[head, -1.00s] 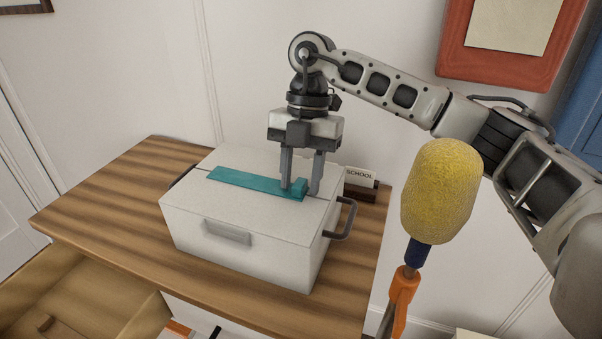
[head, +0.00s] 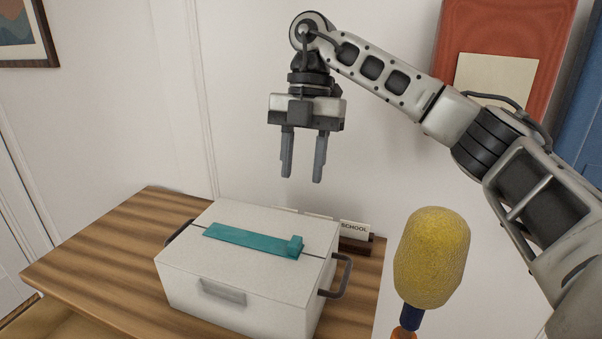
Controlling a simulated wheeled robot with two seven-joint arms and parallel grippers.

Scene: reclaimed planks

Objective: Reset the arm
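My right gripper (head: 303,168) hangs in the air above a white box, fingers pointing down. Its two fingers are apart with nothing between them. The white box (head: 240,290) stands on a wooden table, its lid closed. A teal strip (head: 250,240) with a raised block at its right end lies across the lid, clear of the gripper. My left gripper is not in the head view.
The wooden table (head: 105,260) has free room left of the box. A small card holder with a "SCHOOL" card (head: 355,230) stands behind the box. A yellow foam head (head: 432,257) on a stick rises at the right. A red panel (head: 500,50) is on the wall.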

